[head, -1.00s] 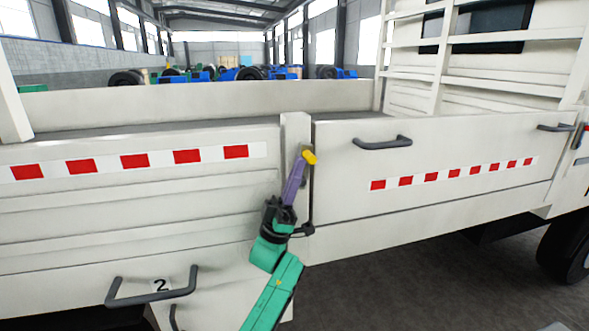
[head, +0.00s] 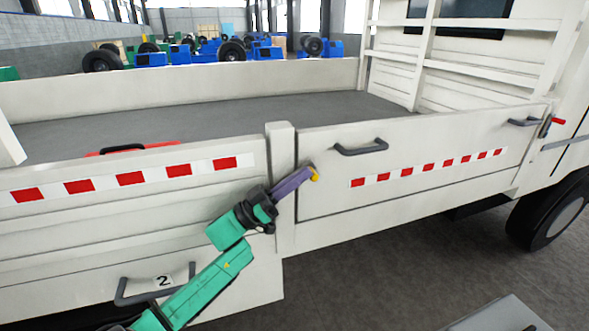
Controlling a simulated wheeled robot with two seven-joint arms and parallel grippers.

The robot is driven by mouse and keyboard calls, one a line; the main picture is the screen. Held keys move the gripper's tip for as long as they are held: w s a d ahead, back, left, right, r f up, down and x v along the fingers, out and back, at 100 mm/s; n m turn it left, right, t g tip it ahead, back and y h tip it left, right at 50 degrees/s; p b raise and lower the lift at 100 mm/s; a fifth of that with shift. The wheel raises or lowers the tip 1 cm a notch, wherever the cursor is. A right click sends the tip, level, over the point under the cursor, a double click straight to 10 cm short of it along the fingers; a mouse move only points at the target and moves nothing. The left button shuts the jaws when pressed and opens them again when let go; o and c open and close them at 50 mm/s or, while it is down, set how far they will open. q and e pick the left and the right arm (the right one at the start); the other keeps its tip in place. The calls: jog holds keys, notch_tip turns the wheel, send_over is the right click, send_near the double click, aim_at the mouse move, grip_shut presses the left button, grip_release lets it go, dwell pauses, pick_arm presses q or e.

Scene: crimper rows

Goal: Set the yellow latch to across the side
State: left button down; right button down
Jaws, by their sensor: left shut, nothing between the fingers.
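The yellow latch (head: 315,174) shows as a small yellow grip at the left edge of the right side panel, close to the pale post. The purple fingers of my left gripper (head: 308,172) cover most of its lever, so its exact angle is hard to tell. My left gripper is shut and empty, with its fingertips at the yellow grip. They appear to touch it, but the contact is not clear. My right gripper is not in view.
The white truck side panel (head: 420,190) has a grey handle (head: 360,147) right of the latch. A red-handled latch (head: 558,121) is at its far end. A red and black object (head: 130,147) lies in the bed. Another handle (head: 155,285) is low at left.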

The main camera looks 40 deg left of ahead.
pick_arm(q)
jog(key=shift+w+d+f, duration=0.25)
jog(key=shift+w+f, duration=0.15)
dwell(1.3)
